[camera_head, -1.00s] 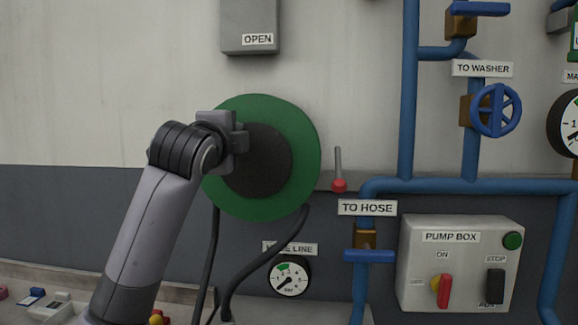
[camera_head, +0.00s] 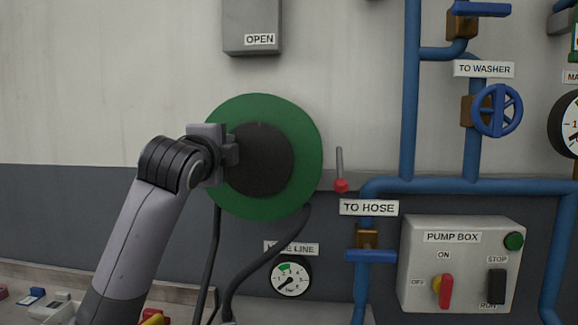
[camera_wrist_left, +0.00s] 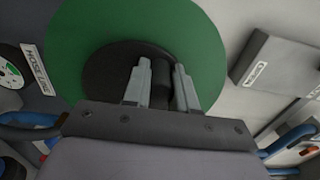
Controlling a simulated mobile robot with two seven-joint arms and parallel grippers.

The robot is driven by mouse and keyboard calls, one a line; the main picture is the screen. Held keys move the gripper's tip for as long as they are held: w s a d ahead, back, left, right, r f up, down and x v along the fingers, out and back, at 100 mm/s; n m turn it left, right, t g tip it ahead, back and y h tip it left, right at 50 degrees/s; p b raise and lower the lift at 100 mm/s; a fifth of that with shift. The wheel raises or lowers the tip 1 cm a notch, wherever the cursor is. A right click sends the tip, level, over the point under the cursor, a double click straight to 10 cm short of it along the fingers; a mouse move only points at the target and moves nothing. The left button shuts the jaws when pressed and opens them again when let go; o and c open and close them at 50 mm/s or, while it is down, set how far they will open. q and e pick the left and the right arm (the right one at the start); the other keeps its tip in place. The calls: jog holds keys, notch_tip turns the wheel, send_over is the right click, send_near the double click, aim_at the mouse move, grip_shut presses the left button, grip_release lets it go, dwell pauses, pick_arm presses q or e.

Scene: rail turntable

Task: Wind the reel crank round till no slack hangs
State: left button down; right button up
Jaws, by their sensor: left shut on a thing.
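The green hose reel (camera_head: 305,150) with its dark hub (camera_head: 262,160) is on the wall, left of centre in the head view. It also fills much of the left wrist view (camera_wrist_left: 205,40). My left gripper (camera_head: 230,152) is at the left side of the hub. In the wrist view its two fingers (camera_wrist_left: 160,88) are shut on the dark crank handle (camera_wrist_left: 161,80) between them. The rest of the crank is hidden by my gripper. The black hose (camera_head: 262,262) hangs below the reel in a curved strand and a straighter one. My right gripper is not in view.
A red-tipped lever (camera_head: 340,185) is just right of the reel. Blue pipes (camera_head: 409,110), a valve wheel (camera_head: 496,110) and the pump box (camera_head: 460,265) are further right. A gauge (camera_head: 290,278) is below the reel, and a grey box (camera_head: 250,20) above.

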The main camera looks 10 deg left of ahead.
aim_at(232, 176)
pick_arm(q)
jog(key=shift+d+f, duration=0.15)
jog(key=shift+f, duration=0.05)
jog(key=shift+a+f, duration=0.25)
jog(key=shift+f, duration=0.4)
jog(key=shift+f, duration=0.15)
jog(key=shift+a+f+b, duration=0.1)
jog(key=shift+f+b, duration=0.3)
jog(key=shift+f, duration=0.15)
jog(key=shift+f, duration=0.7)
jog(key=shift+d+f+b, duration=0.3)
jog(key=shift+f+b, duration=0.05)
jog(key=shift+f, duration=0.2)
